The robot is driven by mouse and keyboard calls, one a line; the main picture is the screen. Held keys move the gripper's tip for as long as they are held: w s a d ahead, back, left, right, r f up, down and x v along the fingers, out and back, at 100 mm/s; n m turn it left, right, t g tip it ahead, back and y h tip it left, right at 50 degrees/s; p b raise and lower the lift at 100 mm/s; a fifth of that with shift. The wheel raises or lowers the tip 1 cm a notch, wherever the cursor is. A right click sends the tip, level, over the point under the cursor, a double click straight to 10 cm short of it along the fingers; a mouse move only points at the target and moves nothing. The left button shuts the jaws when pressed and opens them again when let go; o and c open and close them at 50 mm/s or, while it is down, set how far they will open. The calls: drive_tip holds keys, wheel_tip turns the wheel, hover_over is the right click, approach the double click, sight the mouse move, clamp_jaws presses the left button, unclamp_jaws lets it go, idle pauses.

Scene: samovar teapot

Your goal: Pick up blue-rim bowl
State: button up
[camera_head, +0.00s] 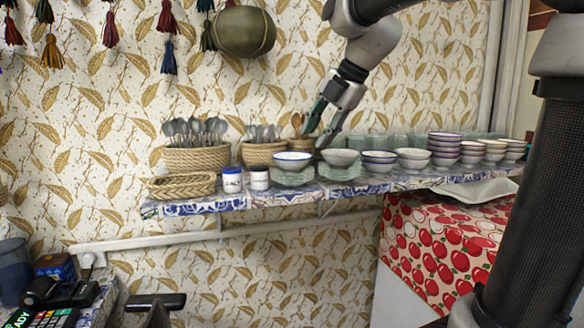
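A white bowl with a blue rim (292,161) sits on a stack of pale green saucers (292,178) on the tiled shelf. A second bowl with a dark blue rim (379,161) stands farther right, and a stack of similar dark-rimmed bowls (444,148) stands beyond it. My gripper (313,142) reaches down from above, just to the right of the first bowl and near its rim. Its two fingers appear apart, with nothing seen between them. I cannot tell whether a fingertip touches anything.
A pale bowl (340,158) on saucers stands close to the right of my gripper. Spoon baskets (197,158), a low woven basket (182,185) and a salt jar (232,180) are to the left. Pale green glasses (400,142) line the back. The shelf (222,203) is crowded.

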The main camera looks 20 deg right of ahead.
sight(301, 169)
drive_tip(key=x, duration=0.7)
drive_tip(key=shift+s+d+f, duration=0.2)
drive_tip(key=shift+s+d, duration=0.05)
clamp_jaws()
